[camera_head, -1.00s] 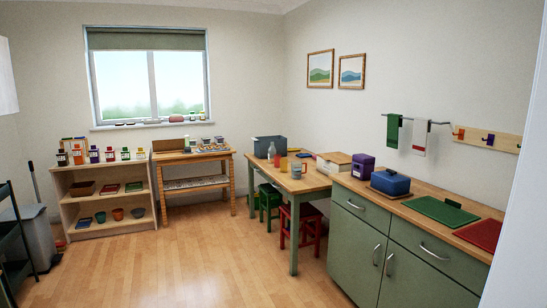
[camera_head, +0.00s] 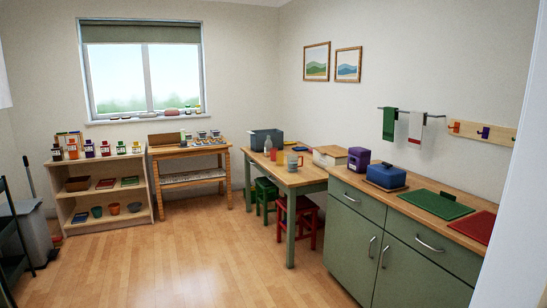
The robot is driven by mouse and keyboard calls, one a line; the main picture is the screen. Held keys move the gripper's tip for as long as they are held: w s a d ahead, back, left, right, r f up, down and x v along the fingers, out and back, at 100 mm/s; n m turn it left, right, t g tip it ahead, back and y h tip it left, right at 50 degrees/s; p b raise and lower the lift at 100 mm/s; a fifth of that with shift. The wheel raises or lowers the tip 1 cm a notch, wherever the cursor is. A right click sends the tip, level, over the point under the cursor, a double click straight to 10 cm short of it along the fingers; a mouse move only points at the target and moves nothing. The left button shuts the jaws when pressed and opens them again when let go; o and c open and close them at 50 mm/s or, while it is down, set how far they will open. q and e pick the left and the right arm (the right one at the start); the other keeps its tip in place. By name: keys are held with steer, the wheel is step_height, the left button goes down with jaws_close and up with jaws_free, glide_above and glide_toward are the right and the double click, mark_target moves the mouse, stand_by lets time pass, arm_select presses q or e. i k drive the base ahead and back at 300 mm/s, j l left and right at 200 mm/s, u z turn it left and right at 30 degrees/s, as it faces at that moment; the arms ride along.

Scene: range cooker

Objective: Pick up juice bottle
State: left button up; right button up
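Neither gripper shows in the head view. A small pale, clear-looking bottle (camera_head: 268,144) stands upright on the wooden table (camera_head: 302,180) with green legs, in the middle of the room. Beside it are a reddish item (camera_head: 273,154) and an orange-yellow item (camera_head: 280,157), like a bottle or glass. They are too small to tell which is the juice bottle. A pale mug (camera_head: 292,161) stands to their right.
A grey bin (camera_head: 264,138) is at the table's back. Red (camera_head: 307,222) and green (camera_head: 266,200) stools are under it. Green cabinets (camera_head: 346,235) run along the right. A shelf (camera_head: 104,204) and side table (camera_head: 187,152) stand at the back left. The wooden floor (camera_head: 190,255) is clear.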

mark_target(268, 145)
steer(key=i+u, duration=0.15)
steer(key=i, duration=3.4)
